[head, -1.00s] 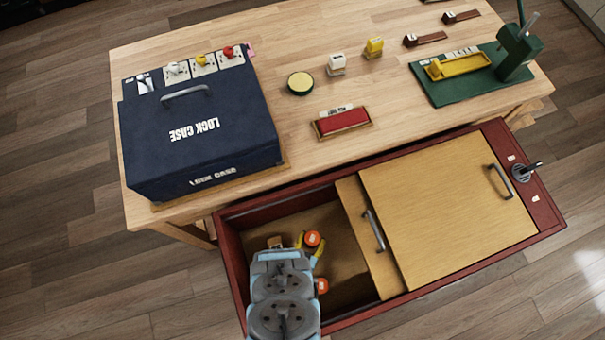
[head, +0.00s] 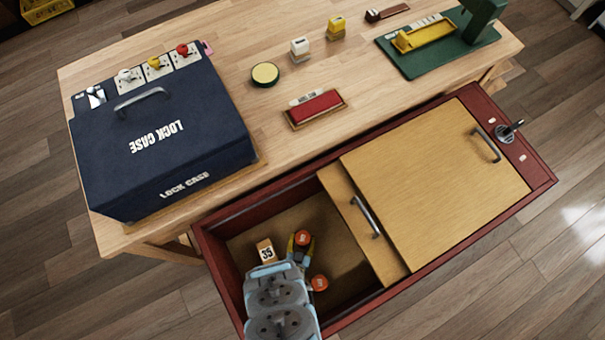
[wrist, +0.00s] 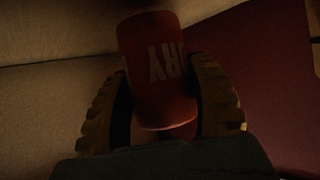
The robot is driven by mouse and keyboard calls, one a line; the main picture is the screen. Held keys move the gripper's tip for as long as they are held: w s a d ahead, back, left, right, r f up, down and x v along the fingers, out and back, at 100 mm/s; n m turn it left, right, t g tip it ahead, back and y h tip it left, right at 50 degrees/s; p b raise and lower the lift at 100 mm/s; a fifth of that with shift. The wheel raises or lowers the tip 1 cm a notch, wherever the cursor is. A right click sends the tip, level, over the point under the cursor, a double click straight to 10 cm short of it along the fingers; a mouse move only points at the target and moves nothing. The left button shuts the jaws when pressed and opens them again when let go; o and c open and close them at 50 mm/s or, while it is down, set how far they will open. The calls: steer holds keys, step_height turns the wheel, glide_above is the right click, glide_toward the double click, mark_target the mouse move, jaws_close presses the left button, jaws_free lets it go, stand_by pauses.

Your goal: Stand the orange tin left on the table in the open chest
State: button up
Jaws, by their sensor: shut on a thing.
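The open chest (head: 212,262) is a dark red box below the table's front edge. Its left part is uncovered. An orange tin (head: 303,238) is inside that opening, between the fingertips of my gripper (head: 301,245). In the wrist view the same tin (wrist: 155,65) shows pale letters and sits between both curved yellow fingers (wrist: 160,105). My gripper is shut on it. A second orange tin (head: 319,283) is in the chest beside my gripper. I cannot tell whether the held tin touches the chest floor.
A small block marked 35 (head: 266,251) is in the chest, left of my gripper. A wooden lid (head: 435,170) with handles covers the right part. On the table (head: 225,45) are a navy lock case (head: 160,150), a red pad (head: 315,106), a round tin (head: 265,74) and stamps.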

steer(key=shift+f+b, duration=0.3)
steer(key=shift+f, duration=0.8)
steer(key=shift+f, duration=0.1)
steer(key=o, duration=1.2)
steer(key=shift+o, duration=0.2)
steer(key=shift+s+r, duration=0.35)
steer(key=shift+p+v, duration=0.5)
steer(key=shift+v, duration=1.15)
